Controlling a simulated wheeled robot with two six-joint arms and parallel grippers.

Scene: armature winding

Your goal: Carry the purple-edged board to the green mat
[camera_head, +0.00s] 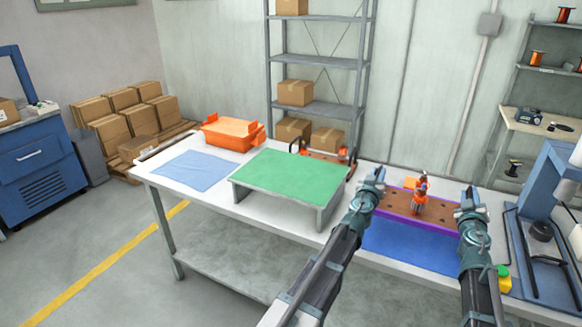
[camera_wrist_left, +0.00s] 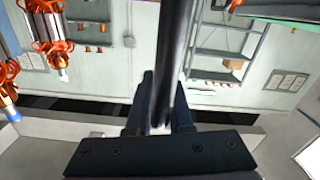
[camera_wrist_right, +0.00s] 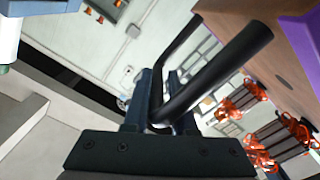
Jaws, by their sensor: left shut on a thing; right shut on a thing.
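The purple-edged board (camera_head: 395,203) is a brown panel with orange fixtures on top, at the right of the table in the head view. It is over the back part of a blue mat; I cannot tell how high above it. My left gripper (camera_head: 376,178) is shut on the dark handle (camera_wrist_left: 172,60) at its left end. My right gripper (camera_head: 470,198) is shut on the handle (camera_wrist_right: 215,75) at its right end. The board's underside or face and purple edge also show in the right wrist view (camera_wrist_right: 282,55). The green mat (camera_head: 295,175) lies on a raised grey stand, left of the board, and looks bare.
The blue mat (camera_head: 410,246) lies under the board. Another fixture with orange parts (camera_head: 325,155) stands behind the green mat. An orange bin (camera_head: 230,134) and a light blue sheet (camera_head: 195,170) are at the left. A blue machine (camera_head: 545,185) stands close on the right.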

